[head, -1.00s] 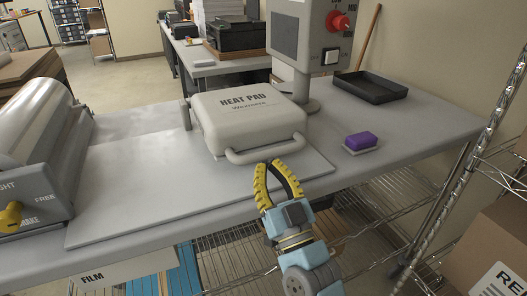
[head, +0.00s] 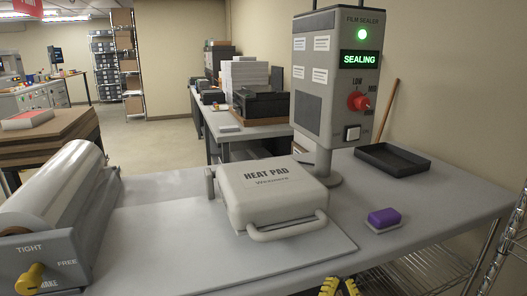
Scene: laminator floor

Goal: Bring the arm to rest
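Only the yellow fingertips of my gripper (head: 339,287) show, at the bottom edge of the head view, in front of the table's front edge. The two tips stand apart with a gap between them, and nothing shows between them. The rest of my arm is out of the picture. The closed heat pad (head: 272,192) lies on the grey table (head: 420,212), behind and left of the fingertips. My gripper is apart from its handle (head: 288,228).
The film sealer (head: 335,85) shows a green light and "SEALING". A purple block (head: 384,217) and a black tray (head: 392,160) are on the right. A film roll (head: 50,190) with a yellow lever (head: 30,280) is at left. A wire rack (head: 508,245) stands at the right edge.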

